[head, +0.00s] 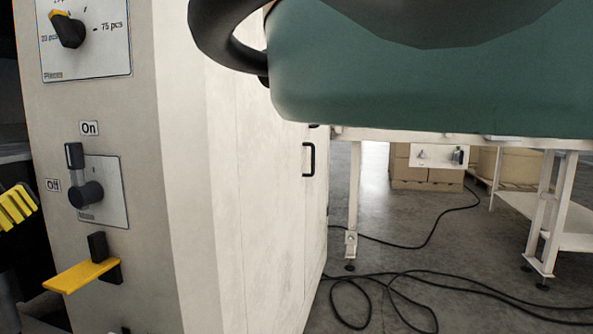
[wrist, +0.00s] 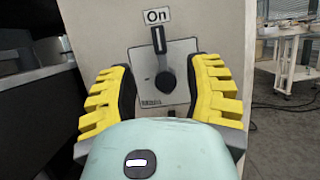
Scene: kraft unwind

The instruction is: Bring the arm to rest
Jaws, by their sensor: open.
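My gripper (wrist: 163,68) is open and empty. Its two yellow ribbed fingers stand apart in the wrist view, on either side of the black rotary switch (wrist: 165,84) on the cabinet's panel. I see no contact with the switch, but the exact gap is unclear. In the head view only part of the yellow fingers (head: 15,206) shows at the left edge, left of the cabinet (head: 185,150). The switch (head: 86,194) also shows there, its handle pointing up to the "On" label (head: 89,128). The rest of the gripper is out of the head view.
A yellow flat tab (head: 80,276) juts from the cabinet below the switch. A black dial (head: 68,30) sits above. Black cables (head: 385,285) lie on the grey floor to the right. A white table frame (head: 550,215) and cardboard boxes (head: 425,175) stand farther back.

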